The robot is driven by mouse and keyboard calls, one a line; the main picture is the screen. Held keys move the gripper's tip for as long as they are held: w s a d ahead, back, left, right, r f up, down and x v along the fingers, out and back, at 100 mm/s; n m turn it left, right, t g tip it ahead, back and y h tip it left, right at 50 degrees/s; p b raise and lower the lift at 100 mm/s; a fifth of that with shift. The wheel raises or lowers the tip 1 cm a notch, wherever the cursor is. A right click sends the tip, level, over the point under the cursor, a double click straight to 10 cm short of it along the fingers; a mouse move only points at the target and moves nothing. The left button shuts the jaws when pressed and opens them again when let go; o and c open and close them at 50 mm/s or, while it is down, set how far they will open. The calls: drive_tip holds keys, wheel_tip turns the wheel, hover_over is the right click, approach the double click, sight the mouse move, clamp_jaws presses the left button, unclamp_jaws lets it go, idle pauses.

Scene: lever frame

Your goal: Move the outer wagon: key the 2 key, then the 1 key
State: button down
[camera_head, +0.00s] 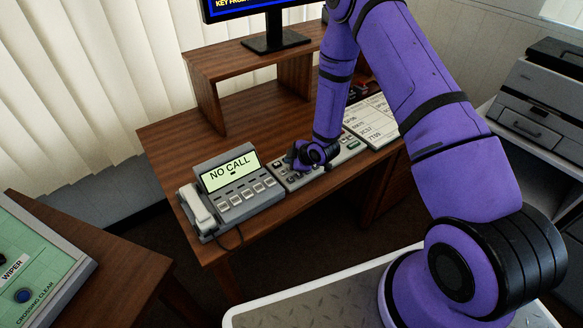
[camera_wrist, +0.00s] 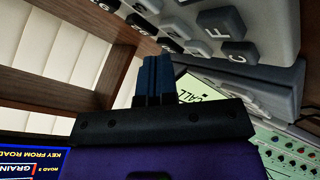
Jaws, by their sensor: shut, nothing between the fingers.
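The grey keypad (camera_head: 347,155) lies on the wooden desk, partly hidden by my arm in the head view. My gripper (camera_head: 291,158) is over its left part, with its fingers together and empty. In the wrist view my gripper's blue fingers (camera_wrist: 157,62) are side by side, close to the edge of the keypad (camera_wrist: 284,25). Grey keys marked F (camera_wrist: 221,22) and C (camera_wrist: 238,52) show there, with several dark keys nearby. The wagon is not seen.
A phone unit (camera_head: 207,226) with a NO CALL screen (camera_head: 229,171) stands left of the keypad. A printed list (camera_head: 373,124) lies to its right. A monitor (camera_head: 275,40) stands on the wooden riser (camera_head: 222,58) behind. A green panel (camera_head: 37,262) is at lower left.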

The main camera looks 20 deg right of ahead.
sight(283, 173)
drive_tip(key=shift+f, duration=0.2)
idle(0.4)
drive_tip(key=shift+f, duration=0.25)
drive_tip(key=shift+f, duration=0.35)
idle(0.6)
drive_tip(key=shift+r, duration=0.8)
drive_tip(key=shift+a, duration=0.1)
drive_tip(key=shift+s+a, duration=0.3)
drive_tip(key=shift+a, duration=0.55)
drive_tip(key=shift+s+a, duration=0.25)
drive_tip(key=shift+a, duration=0.55)
drive_tip(key=shift+f, duration=0.2)
